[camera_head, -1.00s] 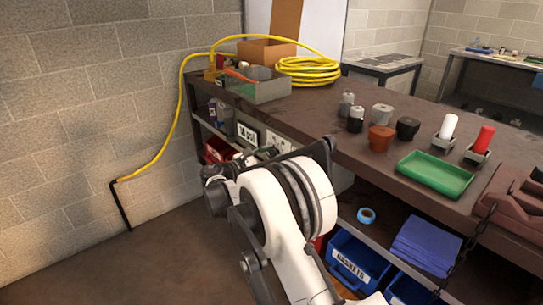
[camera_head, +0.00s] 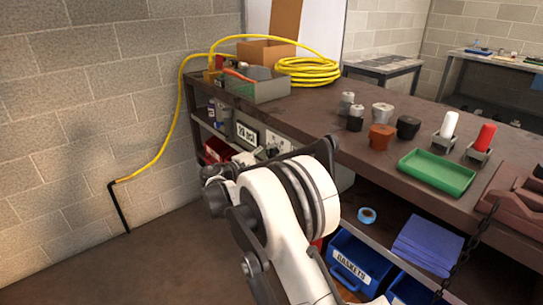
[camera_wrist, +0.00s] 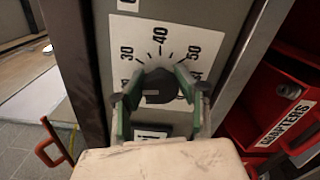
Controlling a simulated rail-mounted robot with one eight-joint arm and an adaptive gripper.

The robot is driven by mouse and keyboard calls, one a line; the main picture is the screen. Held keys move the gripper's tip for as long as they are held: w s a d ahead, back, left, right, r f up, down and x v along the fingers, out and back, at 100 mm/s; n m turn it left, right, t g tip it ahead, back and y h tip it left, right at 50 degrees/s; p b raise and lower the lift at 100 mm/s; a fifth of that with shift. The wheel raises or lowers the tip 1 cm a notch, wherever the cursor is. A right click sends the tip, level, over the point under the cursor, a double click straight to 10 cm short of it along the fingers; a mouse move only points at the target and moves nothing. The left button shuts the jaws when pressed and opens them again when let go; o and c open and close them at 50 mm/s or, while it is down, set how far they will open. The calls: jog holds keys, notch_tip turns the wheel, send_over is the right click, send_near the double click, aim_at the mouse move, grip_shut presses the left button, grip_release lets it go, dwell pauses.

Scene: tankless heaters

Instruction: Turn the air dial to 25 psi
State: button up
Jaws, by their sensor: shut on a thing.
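In the wrist view the air dial's dark round knob (camera_wrist: 155,92) sits on a grey panel. A white scale plate (camera_wrist: 186,42) around it shows 30, 40 and 50; the lower numbers are partly covered. My gripper (camera_wrist: 156,80) has its green-padded fingers on both sides of the knob, shut on it. A dark readout (camera_wrist: 150,132) below the knob is mostly hidden, with "i" visible. My wrist hides the dial there.
The bench (camera_head: 350,165) carries a yellow hose coil (camera_head: 308,71) and a green tray (camera_head: 436,174). Open floor lies left.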

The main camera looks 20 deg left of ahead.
jog(key=shift+m, duration=0.7)
jog(key=o, duration=1.2)
jog(key=shift+s, duration=0.1)
jog(key=v, duration=1.2)
jog(key=shift+a+f, duration=0.1)
